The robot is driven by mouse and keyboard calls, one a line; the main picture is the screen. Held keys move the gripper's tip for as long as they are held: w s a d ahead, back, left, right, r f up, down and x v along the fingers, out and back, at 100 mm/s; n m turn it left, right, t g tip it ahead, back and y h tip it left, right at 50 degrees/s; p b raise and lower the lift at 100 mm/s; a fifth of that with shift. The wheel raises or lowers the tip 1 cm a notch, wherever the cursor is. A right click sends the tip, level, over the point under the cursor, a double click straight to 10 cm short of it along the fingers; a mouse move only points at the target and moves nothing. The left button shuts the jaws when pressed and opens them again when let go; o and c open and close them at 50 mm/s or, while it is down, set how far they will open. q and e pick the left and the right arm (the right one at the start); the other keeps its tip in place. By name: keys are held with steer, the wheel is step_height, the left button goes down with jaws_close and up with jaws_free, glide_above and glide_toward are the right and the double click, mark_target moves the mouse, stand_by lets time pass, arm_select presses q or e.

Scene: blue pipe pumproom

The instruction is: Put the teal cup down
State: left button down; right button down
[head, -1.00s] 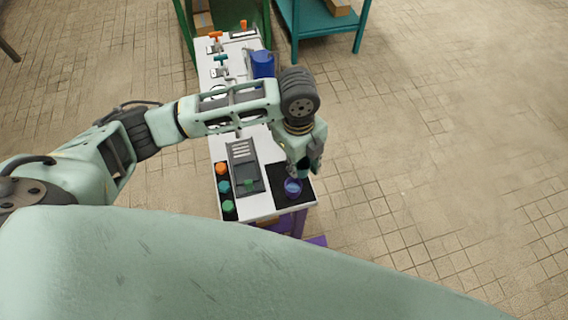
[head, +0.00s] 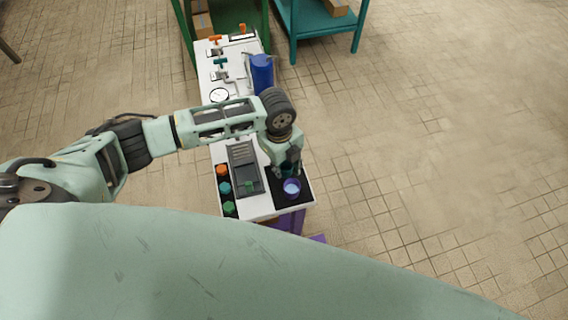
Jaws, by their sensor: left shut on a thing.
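My left gripper (head: 288,164) points down over the black mat (head: 302,200) at the near right end of the white bench. It is shut on the teal cup (head: 287,174), of which only a small dark teal patch shows at the fingertips. A purple cup (head: 291,188) with a light blue inside stands on the mat, just in front of the gripper. I cannot tell whether the teal cup touches the mat or the purple cup. My right gripper is not in view.
A grey device (head: 243,165) lies left of the mat. Orange (head: 222,170), teal (head: 224,187) and green (head: 229,207) knob-like pieces line the bench's left edge. A blue cylinder (head: 262,72) and a gauge (head: 219,95) are farther back. Open floor lies to the right.

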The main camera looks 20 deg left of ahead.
arm_select(q)
steer(key=shift+f, duration=0.15)
steer(key=c, duration=1.7)
jaws_free()
steer(key=o, duration=0.3)
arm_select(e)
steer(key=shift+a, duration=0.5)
arm_select(q)
steer(key=shift+r, duration=0.3)
steer(key=shift+w+r, duration=0.1)
steer(key=shift+r, duration=0.25)
steer(key=r+b, duration=0.1)
steer(key=r, duration=0.6)
steer(key=a+r+b, duration=0.1)
steer(key=r, duration=0.3)
steer(key=shift+b, duration=0.3)
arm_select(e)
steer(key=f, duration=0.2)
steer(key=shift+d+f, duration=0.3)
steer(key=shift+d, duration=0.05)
